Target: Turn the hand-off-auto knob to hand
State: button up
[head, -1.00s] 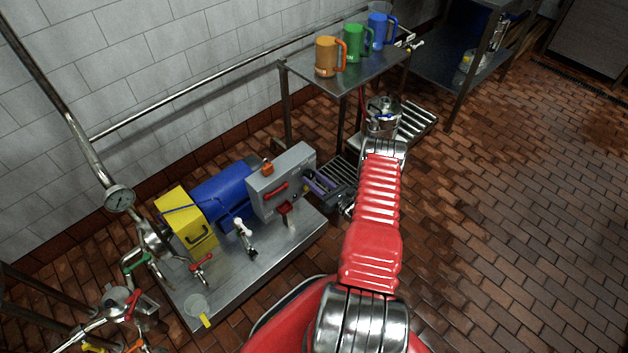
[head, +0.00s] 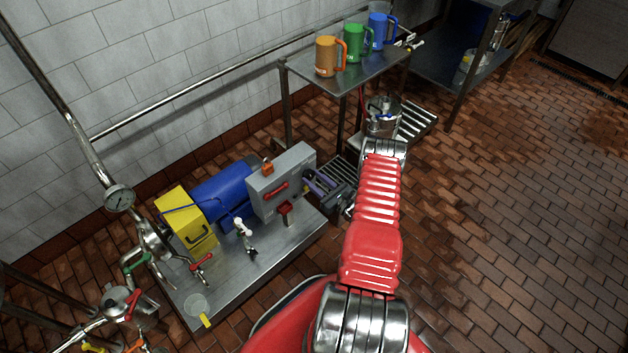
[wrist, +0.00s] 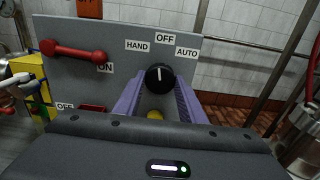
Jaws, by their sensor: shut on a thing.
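The hand-off-auto knob (wrist: 160,78) is a round black knob on the grey panel (wrist: 75,78). Its white mark points up toward the OFF label (wrist: 165,38). The HAND label (wrist: 137,46) is up and left of it, the AUTO label (wrist: 187,53) up and right. My gripper (wrist: 158,88) has its purple fingers on either side of the knob, shut on it. In the head view my gripper (head: 318,184) is at the right side of the grey panel box (head: 268,198); the knob is hard to make out there.
A red handle (wrist: 75,51) beside an ON label is left of the knob. A yellow box (head: 187,222) and a blue motor (head: 222,196) stand left of the panel on a steel base. A table with mugs (head: 329,56) is behind. Brick floor at right is open.

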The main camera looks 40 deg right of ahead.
jog(key=n, duration=0.4)
jog(key=shift+n, duration=1.7)
jog(key=o, duration=1)
jog(key=shift+o, duration=0.2)
jog(key=s, duration=1.4)
jog(key=shift+d, duration=0.15)
